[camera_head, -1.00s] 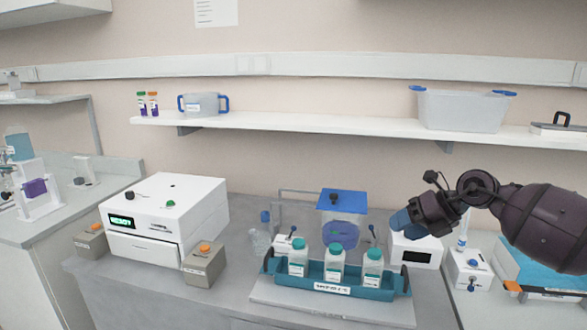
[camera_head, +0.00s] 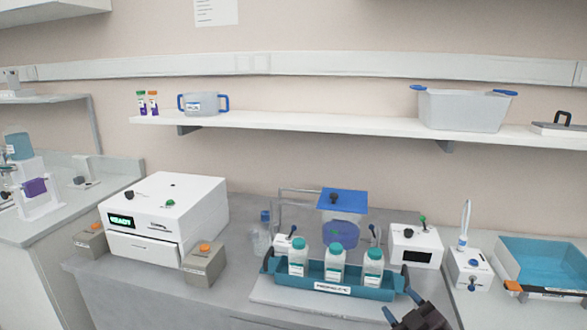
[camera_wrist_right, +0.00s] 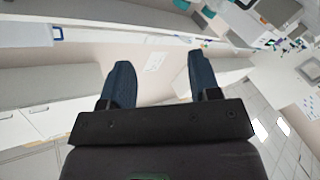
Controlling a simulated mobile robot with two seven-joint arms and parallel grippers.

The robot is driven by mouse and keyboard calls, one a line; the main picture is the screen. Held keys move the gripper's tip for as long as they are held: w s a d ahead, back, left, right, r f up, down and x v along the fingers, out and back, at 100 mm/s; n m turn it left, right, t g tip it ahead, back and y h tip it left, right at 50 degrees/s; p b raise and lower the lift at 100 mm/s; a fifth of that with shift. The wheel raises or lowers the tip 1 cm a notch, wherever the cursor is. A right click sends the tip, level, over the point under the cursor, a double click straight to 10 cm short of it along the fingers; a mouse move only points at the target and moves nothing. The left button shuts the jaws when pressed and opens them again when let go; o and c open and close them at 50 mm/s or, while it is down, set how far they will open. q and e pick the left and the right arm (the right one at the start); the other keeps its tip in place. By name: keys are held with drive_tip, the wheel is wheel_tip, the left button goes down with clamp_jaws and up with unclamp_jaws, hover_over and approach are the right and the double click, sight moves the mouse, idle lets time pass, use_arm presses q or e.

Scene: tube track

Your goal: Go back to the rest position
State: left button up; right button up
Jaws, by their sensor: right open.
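My right gripper (camera_head: 398,294) is at the lower right of the head view, in front of the right end of the blue rack. Its two blue fingertips stand apart. In the right wrist view my right gripper (camera_wrist_right: 158,85) is open, with nothing between the fingers. My left gripper is not in the head view. The blue rack (camera_head: 322,287) holds three bottles with teal caps, among them the left bottle (camera_head: 298,262), the middle bottle (camera_head: 334,266) and the right bottle (camera_head: 373,268).
A white device with a READY display (camera_head: 165,222) stands on the left of the bench, between two grey button boxes. A blue-lidded container (camera_head: 343,203) and a small white box (camera_head: 416,246) stand behind the rack. A blue tray (camera_head: 545,262) lies at the right. A shelf (camera_head: 330,123) runs above.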

drive_tip(key=s+d+f+m+g+h, duration=0.2)
drive_tip(key=s+f+m, duration=0.2)
drive_tip(key=s+f, duration=0.6)
drive_tip(key=s+d+f+m+g+h, duration=0.2)
drive_tip(key=s+f+m, duration=0.3)
drive_tip(key=s+f, duration=0.5)
drive_tip(key=s+d+g, duration=0.1)
drive_tip(key=s, duration=0.4)
drive_tip(key=shift+f+g+h, duration=0.15)
drive_tip(key=shift+g+h, duration=0.15)
drive_tip(key=shift+h, duration=0.1)
drive_tip(key=shift+w, duration=0.1)
drive_tip(key=shift+c, duration=0.5)
